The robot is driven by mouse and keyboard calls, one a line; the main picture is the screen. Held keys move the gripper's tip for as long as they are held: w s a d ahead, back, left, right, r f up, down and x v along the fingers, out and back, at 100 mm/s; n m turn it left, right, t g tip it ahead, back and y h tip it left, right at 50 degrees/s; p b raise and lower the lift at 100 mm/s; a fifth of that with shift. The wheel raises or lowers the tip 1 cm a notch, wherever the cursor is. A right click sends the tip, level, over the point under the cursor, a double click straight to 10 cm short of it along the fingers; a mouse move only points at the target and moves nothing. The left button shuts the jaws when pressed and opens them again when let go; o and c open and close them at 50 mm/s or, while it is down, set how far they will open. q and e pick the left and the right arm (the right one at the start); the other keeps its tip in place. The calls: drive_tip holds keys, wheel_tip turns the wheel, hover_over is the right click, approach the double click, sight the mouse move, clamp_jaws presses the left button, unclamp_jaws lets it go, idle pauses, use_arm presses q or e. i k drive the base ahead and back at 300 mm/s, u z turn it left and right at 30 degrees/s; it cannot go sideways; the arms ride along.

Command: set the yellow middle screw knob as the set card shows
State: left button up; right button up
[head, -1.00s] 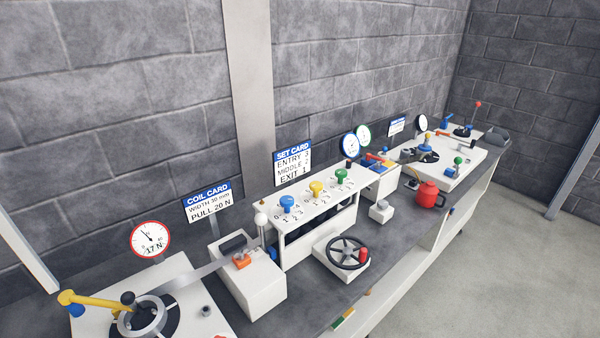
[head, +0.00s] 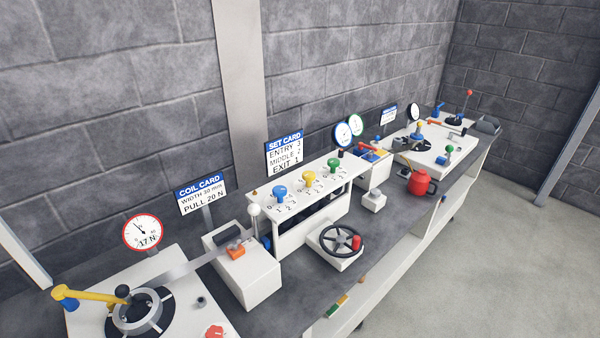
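The yellow middle screw knob (head: 309,180) stands on top of the white roller frame (head: 290,204), between a blue knob (head: 280,192) on its left and a green knob (head: 333,166) on its right. Small numbers are printed around each knob; the yellow knob's setting is too small to read. The set card (head: 285,152) stands behind the frame with a blue header. It reads ENTRY 3, a MIDDLE value that looks like 2 but is partly covered by the knobs' side, and EXIT 1. Neither of my grippers shows in the head view.
A black handwheel (head: 342,240) with a red grip stands before the frame. A white box with an orange part (head: 236,250) is at its left.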

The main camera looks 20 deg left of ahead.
sight(309, 175)
drive_tip(key=u, duration=1.6)
drive_tip(key=k, duration=0.5)
drive_tip(key=z, duration=1.3)
